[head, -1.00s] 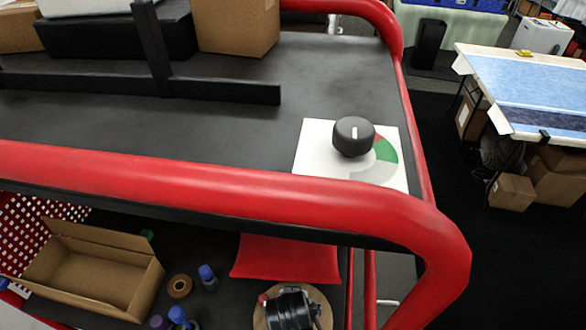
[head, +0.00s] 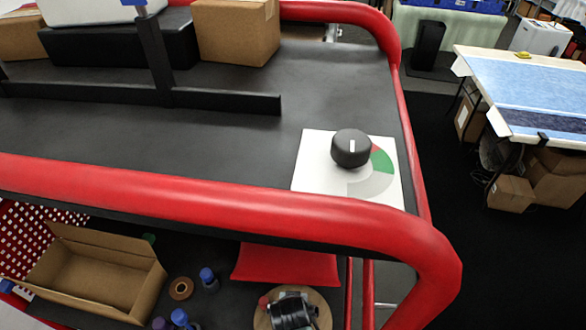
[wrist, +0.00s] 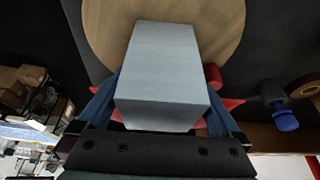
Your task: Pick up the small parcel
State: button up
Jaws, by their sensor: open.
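A pale grey-blue box (wrist: 165,70), which looks like the small parcel, fills the middle of the wrist view. It lies between the two blue fingers of my open gripper (wrist: 172,95). I cannot tell whether either finger touches it. Behind it is a round wooden board (wrist: 105,25), partly hidden by the box. In the head view the board (head: 262,318) is at the bottom edge of the lower shelf, with a dark object (head: 293,312) on it. I cannot make out my gripper or the pale box in the head view.
A thick red rail (head: 200,190) runs above the lower shelf. An open cardboard box (head: 95,275), a tape roll (head: 181,288) and blue-capped bottles (head: 208,278) lie left of the board. A black knob (head: 351,148) sits on a white plate on the upper shelf.

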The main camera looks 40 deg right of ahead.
grip_shut()
dwell(0.3)
